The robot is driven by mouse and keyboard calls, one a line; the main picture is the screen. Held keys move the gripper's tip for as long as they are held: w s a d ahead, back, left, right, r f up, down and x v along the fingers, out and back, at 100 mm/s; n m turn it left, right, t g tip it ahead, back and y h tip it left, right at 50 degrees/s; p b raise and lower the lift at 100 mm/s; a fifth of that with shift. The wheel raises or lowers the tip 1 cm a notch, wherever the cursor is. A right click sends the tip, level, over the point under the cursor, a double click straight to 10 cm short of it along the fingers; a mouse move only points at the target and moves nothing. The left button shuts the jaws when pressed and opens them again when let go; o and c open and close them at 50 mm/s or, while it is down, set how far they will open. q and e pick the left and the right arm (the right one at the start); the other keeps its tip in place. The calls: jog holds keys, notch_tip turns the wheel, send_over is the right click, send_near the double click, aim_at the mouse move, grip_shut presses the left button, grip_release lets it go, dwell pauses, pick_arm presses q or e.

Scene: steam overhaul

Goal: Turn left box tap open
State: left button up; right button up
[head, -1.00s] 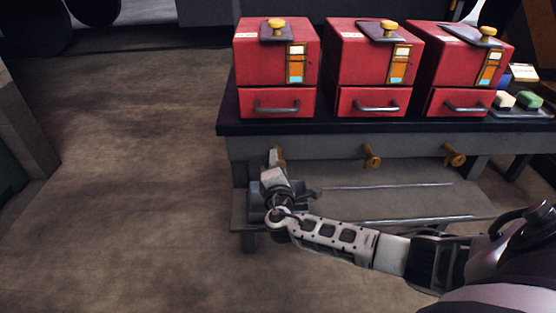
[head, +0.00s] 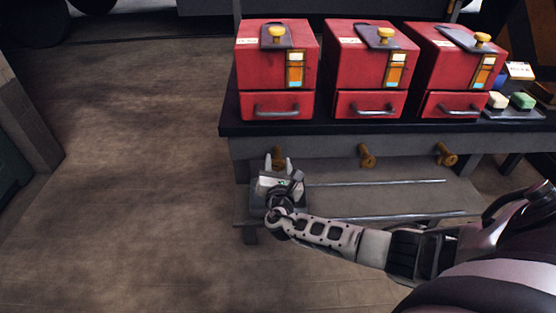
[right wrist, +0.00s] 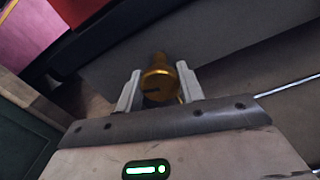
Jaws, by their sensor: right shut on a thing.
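The left box (head: 255,70) is red, with a drawer below and a brass knob on its dark lid. Its brass tap (head: 278,153) sticks out of the bench front below it. My right gripper (head: 278,165) is at this tap, fingers pointing toward the bench. In the right wrist view the tap's round brass head (right wrist: 157,84) sits between the two pale fingers, with a dark slot on its face. The gripper is shut on it. The tap's lower part is hidden by the gripper body. My left gripper is out of view.
Two more red boxes stand to the right, the middle one (head: 368,65) and the right one (head: 455,65), with brass taps (head: 367,156) and (head: 446,155) below. Metal rods (head: 380,182) run along the lower shelf (head: 340,200). The floor at left is clear.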

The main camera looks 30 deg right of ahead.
jog(key=shift+n, duration=0.4)
jog(key=shift+n+p, duration=0.3)
jog(key=shift+n, duration=0.5)
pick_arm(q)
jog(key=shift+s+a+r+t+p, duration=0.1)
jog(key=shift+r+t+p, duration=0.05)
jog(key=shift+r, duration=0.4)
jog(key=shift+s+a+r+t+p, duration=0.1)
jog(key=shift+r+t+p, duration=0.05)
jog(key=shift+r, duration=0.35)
pick_arm(e)
jog(key=shift+n, duration=0.3)
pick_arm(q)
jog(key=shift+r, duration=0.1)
pick_arm(e)
jog(key=shift+f, duration=0.1)
jog(key=o, duration=0.9)
jog(key=shift+o, duration=0.2)
